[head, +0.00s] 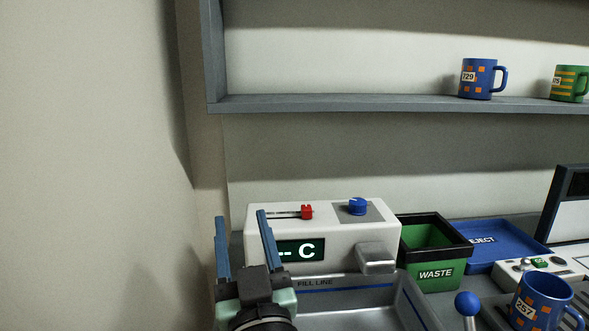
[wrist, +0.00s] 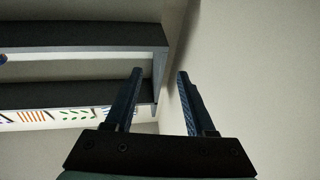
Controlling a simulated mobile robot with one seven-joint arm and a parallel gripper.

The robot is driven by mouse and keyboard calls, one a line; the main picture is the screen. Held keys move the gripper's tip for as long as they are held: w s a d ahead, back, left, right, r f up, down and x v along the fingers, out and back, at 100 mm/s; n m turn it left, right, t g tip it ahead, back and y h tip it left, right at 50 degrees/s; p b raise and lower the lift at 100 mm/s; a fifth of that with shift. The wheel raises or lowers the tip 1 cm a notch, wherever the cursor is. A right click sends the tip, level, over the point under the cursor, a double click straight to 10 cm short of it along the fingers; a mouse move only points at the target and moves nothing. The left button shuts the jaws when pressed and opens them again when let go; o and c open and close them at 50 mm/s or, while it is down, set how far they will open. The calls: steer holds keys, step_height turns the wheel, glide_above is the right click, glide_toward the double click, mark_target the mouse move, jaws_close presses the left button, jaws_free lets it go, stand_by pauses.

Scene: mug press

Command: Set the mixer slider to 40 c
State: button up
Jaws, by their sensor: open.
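The mixer is a white box (head: 345,235) at the lower middle of the head view. Its red slider knob (head: 307,212) sits on top, at the right end of a dark slot. A green display (head: 299,251) on its front reads "-- C". A blue round knob (head: 358,206) is on a grey patch to the right of the slider. My gripper (head: 242,228) is open and empty, its two blue fingers pointing up, in front of the mixer's left end. In the wrist view my gripper (wrist: 159,85) is also open, with nothing between the fingers.
A grey basin with a fill line (head: 345,289) lies below the mixer's spout (head: 377,258). A green waste bin (head: 436,274) and blue reject tray (head: 500,238) stand right. A blue mug (head: 540,303) stands front right. A shelf (head: 360,104) with mugs hangs above. A wall is close left.

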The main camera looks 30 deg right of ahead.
mark_target(308, 213)
steer(key=s+d+f+m+g+h+p, duration=0.25)
steer(key=d+f+g+p, duration=0.3)
steer(key=d+p, duration=0.55)
steer(key=shift+t, duration=0.45)
steer(key=x, duration=0.4)
steer(key=p+x, duration=0.1)
steer(key=x, duration=0.7)
steer(key=shift+w+a+f, duration=0.2)
steer(key=shift+w+f, duration=0.1)
jaws_close()
